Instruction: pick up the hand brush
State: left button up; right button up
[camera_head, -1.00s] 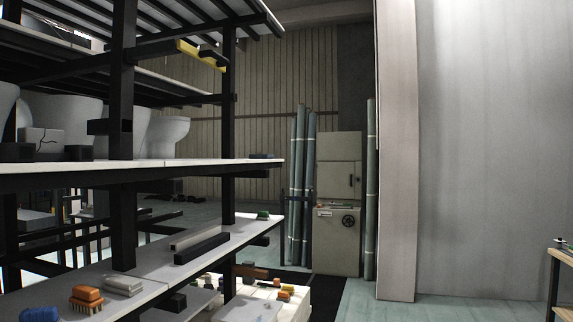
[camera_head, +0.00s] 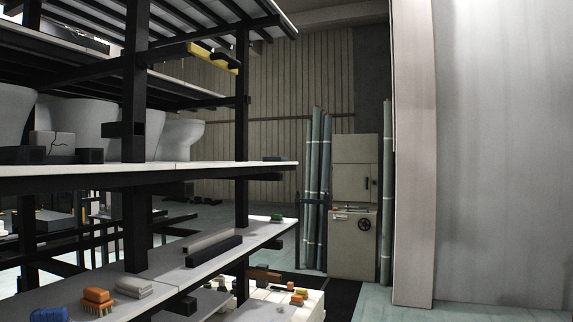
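An orange hand brush (camera_head: 98,299) with pale bristles pointing down lies on the lower white shelf (camera_head: 205,273) of the kiln car, at the lower left. A folded grey-white cloth or block (camera_head: 134,287) sits just right of it. A blue bundled item (camera_head: 48,314) sits to its left, partly cut by the bottom edge. Neither of my grippers shows in the head view.
Dark posts (camera_head: 135,225) and a shelf above limit the space over the brush. Dark and light bars (camera_head: 213,249) and a green item (camera_head: 277,218) lie farther along the shelf. A white wall stands at right, with clear floor (camera_head: 480,312) before it.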

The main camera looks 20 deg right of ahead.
aim_at(97, 302)
jog(key=i+l+u, duration=0.15)
jog(key=l, duration=0.55)
jog(key=i+l+u, duration=0.2)
jog(key=l, duration=0.5)
jog(key=l+u, duration=0.15)
jog(key=l, duration=0.55)
